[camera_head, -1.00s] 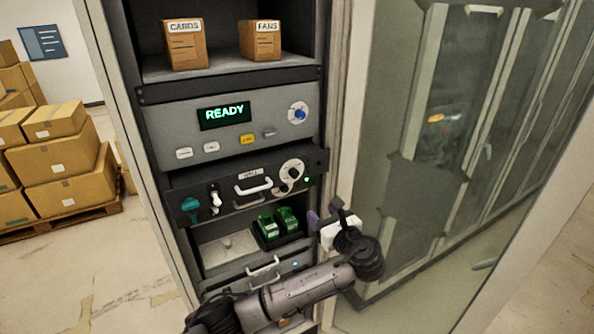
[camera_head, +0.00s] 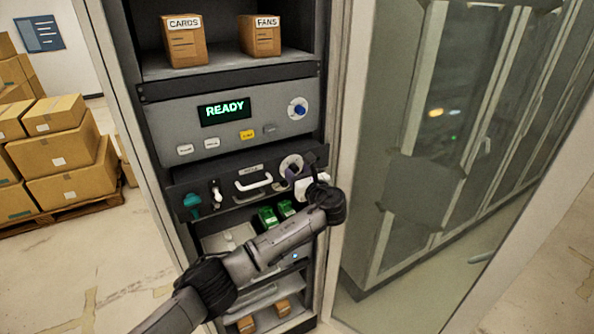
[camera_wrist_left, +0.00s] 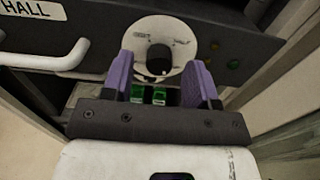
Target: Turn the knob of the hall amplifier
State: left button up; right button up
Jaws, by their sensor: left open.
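The hall amplifier (camera_head: 238,178) is a dark panel in the rack with a white handle and a HALL label. Its round white dial (camera_head: 290,162) is at the panel's right end, partly covered by my left gripper (camera_head: 298,174). In the left wrist view the black knob (camera_wrist_left: 158,62) sits at the middle of the dial. The purple fingers of my left gripper (camera_wrist_left: 160,76) are open, one on each side of the knob in the picture. I cannot tell whether they touch it. My right gripper is not in view.
Above is a grey unit with a READY screen (camera_head: 224,111) and a blue knob (camera_head: 299,109). A teal knob (camera_head: 192,201) is at the panel's left. Green blocks (camera_head: 268,216) lie below. An open glass door (camera_head: 400,240) stands at the right.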

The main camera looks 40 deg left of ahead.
pick_arm(q)
jog(key=shift+w+a, duration=0.25)
jog(key=shift+a, duration=0.35)
jog(key=c, duration=0.9)
jog(key=shift+n, duration=0.3)
jog(key=shift+c, duration=0.2)
